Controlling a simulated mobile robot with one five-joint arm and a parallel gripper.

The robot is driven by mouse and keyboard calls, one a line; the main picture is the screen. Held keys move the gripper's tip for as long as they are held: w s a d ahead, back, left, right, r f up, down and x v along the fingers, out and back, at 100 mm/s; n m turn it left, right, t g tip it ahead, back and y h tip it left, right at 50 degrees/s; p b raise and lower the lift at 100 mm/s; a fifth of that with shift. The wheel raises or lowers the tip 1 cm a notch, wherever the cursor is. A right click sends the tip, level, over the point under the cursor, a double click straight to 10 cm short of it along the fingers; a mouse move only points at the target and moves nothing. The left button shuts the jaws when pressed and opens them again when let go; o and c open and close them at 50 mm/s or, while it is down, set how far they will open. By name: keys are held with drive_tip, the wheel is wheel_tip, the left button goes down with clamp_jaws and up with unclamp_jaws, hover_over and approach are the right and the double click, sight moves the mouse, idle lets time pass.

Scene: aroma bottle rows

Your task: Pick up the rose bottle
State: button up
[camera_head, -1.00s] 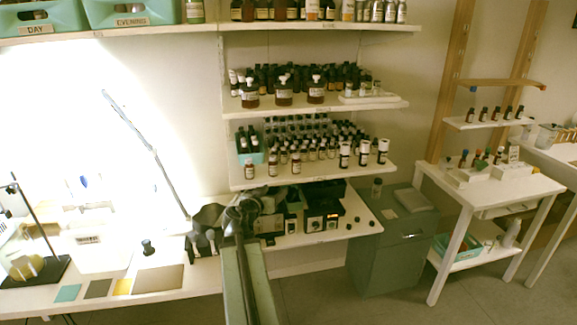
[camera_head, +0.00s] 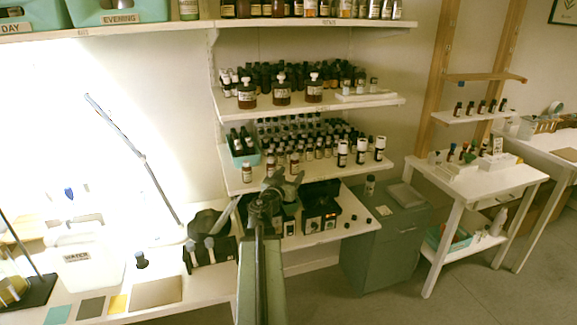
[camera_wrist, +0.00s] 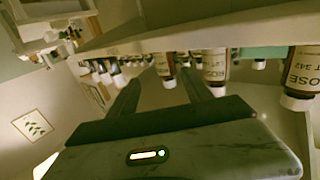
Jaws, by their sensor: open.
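Small brown bottles with white caps stand in the front row of the middle shelf. In the wrist view, which appears upside down, the bottle at the right edge (camera_wrist: 303,70) has a label reading ROSE; it seems to be the leftmost front bottle (camera_head: 247,172) in the head view. Two similar bottles, one central (camera_wrist: 215,66) and one smaller (camera_wrist: 165,66), have labels I cannot read surely. My gripper (camera_head: 287,184) is at the front of this shelf. Its open, empty fingers (camera_wrist: 160,82) point towards the row, with the smaller bottle appearing between them. Contact is not visible.
The middle shelf (camera_head: 318,174) holds a teal tray (camera_head: 243,150) and several close rows of bottles. Larger brown bottles (camera_head: 281,92) stand on the shelf above.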

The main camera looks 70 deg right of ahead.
sight(293, 166)
drive_tip(key=shift+w+d, duration=0.2)
drive_tip(key=shift+d, duration=0.4)
drive_tip(key=shift+w+d, duration=0.2)
drive_tip(key=shift+d, duration=0.35)
drive_tip(key=d, duration=0.5)
drive_tip(key=shift+w+d, duration=0.1)
drive_tip(key=shift+w, duration=0.1)
clamp_jaws()
